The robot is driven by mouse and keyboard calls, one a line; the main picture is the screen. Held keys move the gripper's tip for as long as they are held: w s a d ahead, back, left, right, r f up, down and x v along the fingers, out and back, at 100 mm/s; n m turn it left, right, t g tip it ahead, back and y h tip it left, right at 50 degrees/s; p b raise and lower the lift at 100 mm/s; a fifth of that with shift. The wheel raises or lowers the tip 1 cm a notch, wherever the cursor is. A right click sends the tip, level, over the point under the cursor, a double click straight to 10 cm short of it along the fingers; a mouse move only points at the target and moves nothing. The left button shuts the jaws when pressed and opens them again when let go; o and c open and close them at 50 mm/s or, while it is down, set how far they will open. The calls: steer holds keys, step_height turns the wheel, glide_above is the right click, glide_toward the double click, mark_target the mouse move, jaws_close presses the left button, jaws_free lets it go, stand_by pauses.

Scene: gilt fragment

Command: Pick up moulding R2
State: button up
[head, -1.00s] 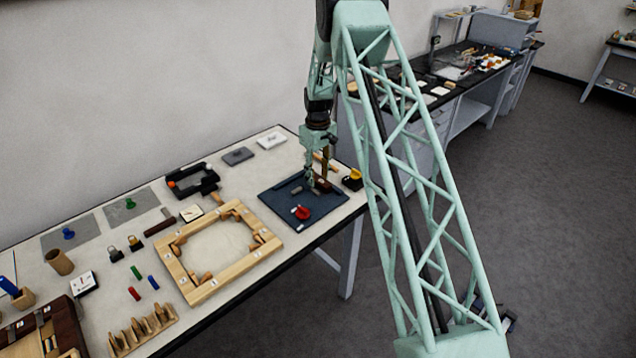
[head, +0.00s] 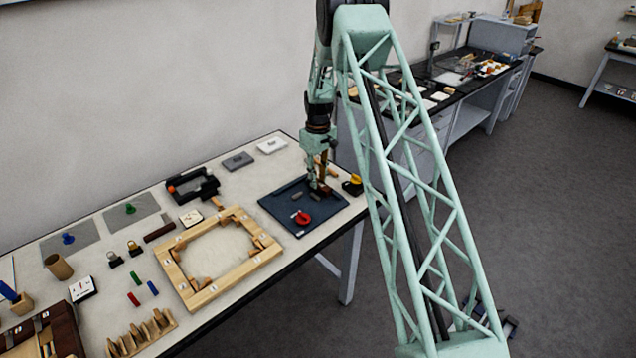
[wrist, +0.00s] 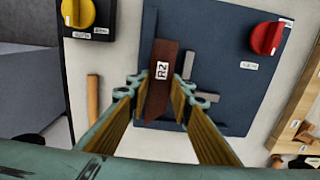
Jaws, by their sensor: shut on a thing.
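Moulding R2 (wrist: 162,85) is a dark reddish-brown strip with a white "R2" label, seen in the wrist view between my fingers. My gripper (wrist: 160,88) is shut on it, one finger on each side. In the head view my gripper (head: 320,188) is over the right part of the dark blue mat (head: 283,212). The mat also shows in the wrist view (wrist: 220,30). In the head view the moulding is small and partly hidden by the fingers. Whether it touches the mat I cannot tell.
A red knob (wrist: 266,38) and small grey blocks (wrist: 206,70) are on the mat. A yellow knob on a black base (wrist: 80,14) and a wooden stick (wrist: 93,95) lie beside it. A wooden frame (head: 215,285) stands to the left in the head view.

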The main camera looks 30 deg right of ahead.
steer(key=shift+r, duration=1.4)
steer(key=s+a, duration=0.1)
steer(key=s, duration=0.4)
steer(key=s+a+r+b, duration=0.1)
steer(key=s+a, duration=0.1)
steer(key=s, duration=0.3)
steer(key=s+a+b, duration=0.1)
steer(key=s, duration=0.4)
steer(key=shift+s+a+r, duration=0.2)
steer(key=shift+a+r, duration=0.05)
steer(key=shift+a, duration=0.05)
steer(key=shift+a, duration=0.1)
